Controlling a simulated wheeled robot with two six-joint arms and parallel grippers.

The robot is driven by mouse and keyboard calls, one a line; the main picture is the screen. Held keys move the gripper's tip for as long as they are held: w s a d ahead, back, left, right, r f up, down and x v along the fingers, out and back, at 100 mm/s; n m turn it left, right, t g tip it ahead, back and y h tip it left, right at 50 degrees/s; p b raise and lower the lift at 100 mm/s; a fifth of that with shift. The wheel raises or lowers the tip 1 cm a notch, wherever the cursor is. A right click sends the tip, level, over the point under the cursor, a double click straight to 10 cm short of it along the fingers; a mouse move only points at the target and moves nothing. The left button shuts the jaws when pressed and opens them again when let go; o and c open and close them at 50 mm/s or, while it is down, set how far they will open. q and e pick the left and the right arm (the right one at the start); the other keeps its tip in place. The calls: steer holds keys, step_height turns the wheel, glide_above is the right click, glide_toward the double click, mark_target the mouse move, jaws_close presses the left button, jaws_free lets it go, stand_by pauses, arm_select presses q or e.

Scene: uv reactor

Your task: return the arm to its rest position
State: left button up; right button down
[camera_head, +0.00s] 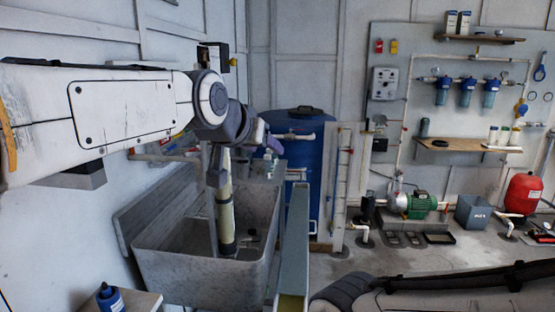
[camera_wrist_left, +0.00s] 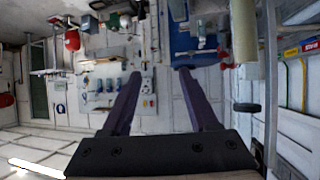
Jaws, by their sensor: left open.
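My left arm (camera_head: 125,105) reaches in from the left, over the grey basin (camera_head: 200,280). Its gripper (camera_head: 268,143) shows small and partly hidden behind the wrist, near the blue barrel. In the left wrist view the two purple fingers (camera_wrist_left: 157,75) stand apart with nothing between them. A pale tube with a dark lower end (camera_head: 225,205) is upright at the basin, below my wrist. The tube also shows in the left wrist view (camera_wrist_left: 244,45), beside the fingers and apart from them. My right gripper is not in view.
A blue barrel (camera_head: 297,160) stands behind the basin. A narrow channel (camera_head: 292,235) runs along the basin's right side. A blue-capped bottle (camera_head: 109,298) is at the lower left. A green pump (camera_head: 415,203) and red tank (camera_head: 523,193) stand at the right. The middle floor is mostly clear.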

arm_select(q)
steer(key=s+d+f+m+g+p, duration=0.15)
steer(key=s+d+f+g, duration=0.25)
steer(key=s+f, duration=0.5)
steer(key=s+a+f+g+y+p, duration=0.1)
steer(key=s+f+g, duration=0.1)
steer(key=s+f, duration=0.2)
steer(key=s+a+f+m+g+y+p, duration=0.1)
steer(key=s+f, duration=0.3)
steer(key=s, duration=0.6)
steer(key=s+a+f+m+g+y+p, duration=0.1)
steer(key=s+a+f+g+p, duration=0.2)
steer(key=s, duration=0.5)
steer(key=shift+f+g, duration=0.6)
steer(key=shift+f, duration=0.35)
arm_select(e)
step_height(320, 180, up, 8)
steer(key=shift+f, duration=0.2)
arm_select(q)
steer(key=shift+a, duration=0.1)
